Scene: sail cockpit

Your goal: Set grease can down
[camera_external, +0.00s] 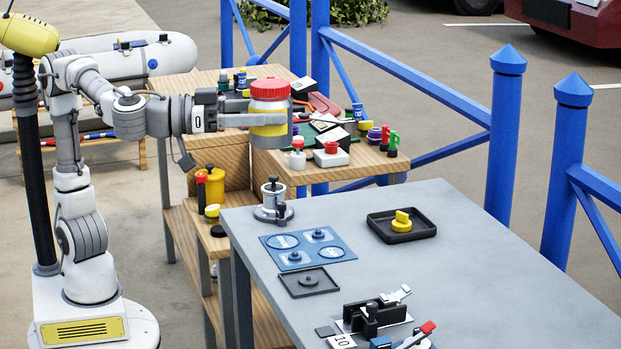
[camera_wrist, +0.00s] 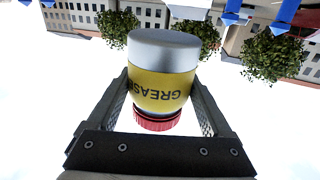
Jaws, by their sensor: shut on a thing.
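The grease can (camera_external: 269,108) has a red lid, a yellow label band and a silver body. My gripper (camera_external: 262,117) is shut on it and holds it up in the air, in front of the wooden bench and above the near edge of the grey table. In the external view the can is upright, lid on top. In the wrist view the can (camera_wrist: 165,75) appears upside down between the two fingers, with the word GREASE on its label inverted.
The grey table (camera_external: 480,270) carries a blue mat (camera_external: 308,247), a small dark tray (camera_external: 309,282), a black tray (camera_external: 402,226) with a yellow knob and a metal stand (camera_external: 272,203). The wooden bench (camera_external: 330,172) is cluttered. Blue railings (camera_external: 505,130) stand behind. The table's right part is clear.

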